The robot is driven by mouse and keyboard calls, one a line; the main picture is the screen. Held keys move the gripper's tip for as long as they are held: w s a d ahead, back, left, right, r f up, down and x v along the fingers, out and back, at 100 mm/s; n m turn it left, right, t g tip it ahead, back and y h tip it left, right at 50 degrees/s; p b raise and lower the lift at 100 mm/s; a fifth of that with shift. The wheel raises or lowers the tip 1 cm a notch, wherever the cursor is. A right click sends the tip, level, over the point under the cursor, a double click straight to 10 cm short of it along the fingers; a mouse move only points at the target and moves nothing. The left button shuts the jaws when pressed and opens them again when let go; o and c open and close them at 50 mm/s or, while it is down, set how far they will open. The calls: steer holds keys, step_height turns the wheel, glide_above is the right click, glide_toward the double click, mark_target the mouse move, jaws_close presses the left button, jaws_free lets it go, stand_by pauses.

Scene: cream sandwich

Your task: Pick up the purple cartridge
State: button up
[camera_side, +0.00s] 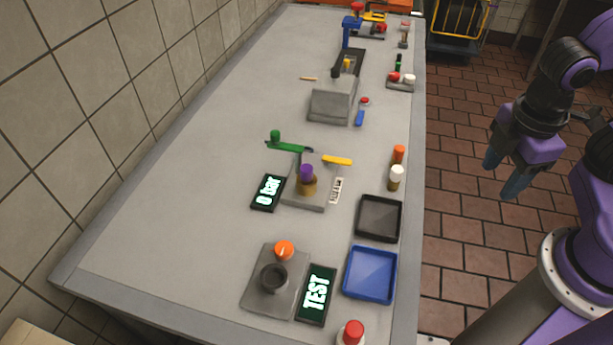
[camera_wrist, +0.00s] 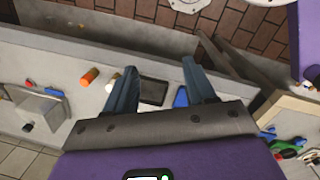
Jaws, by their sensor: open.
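A small purple cartridge (camera_side: 306,172) stands upright in a brass-coloured holder (camera_side: 307,187) on a grey block (camera_side: 298,201), near the middle of the table in the side view. I cannot make out the cartridge in the wrist view. My gripper (camera_side: 502,175) is open and empty, off the right side of the table above the brick floor, well apart from the cartridge. Its two blue fingers (camera_wrist: 159,64) are spread in the wrist view.
A green lever (camera_side: 285,147) and a yellow lever (camera_side: 337,160) flank the cartridge. An orange-and-white cylinder pair (camera_side: 398,154), a black tray (camera_side: 379,239) and a blue tray (camera_side: 370,291) line the right edge. A "0 bar" display (camera_side: 268,206) lies left of the block. The table's left side is clear.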

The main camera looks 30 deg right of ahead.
steer(key=w+a+f+n+t+h, duration=0.15)
steer(key=w+a+n+h, duration=0.3)
steer(key=w, duration=0.55)
steer(key=n+t+h, duration=0.6)
steer(key=n+t, duration=0.4)
steer(key=t, duration=0.2)
glide_above(306, 178)
steer(key=v, duration=0.2)
step_height(306, 178, down, 5)
steer(key=shift+w+d+f+n+y, duration=0.1)
steer(key=shift+f+n+y, duration=0.2)
steer(key=shift+f, duration=1.45)
step_height(306, 178, down, 4)
steer(key=shift+r, duration=0.2)
steer(key=shift+x, duration=0.95)
steer(key=shift+w+d+f, duration=0.15)
steer(key=shift+w+d, duration=0.15)
steer(key=shift+w, duration=0.1)
jaws_close()
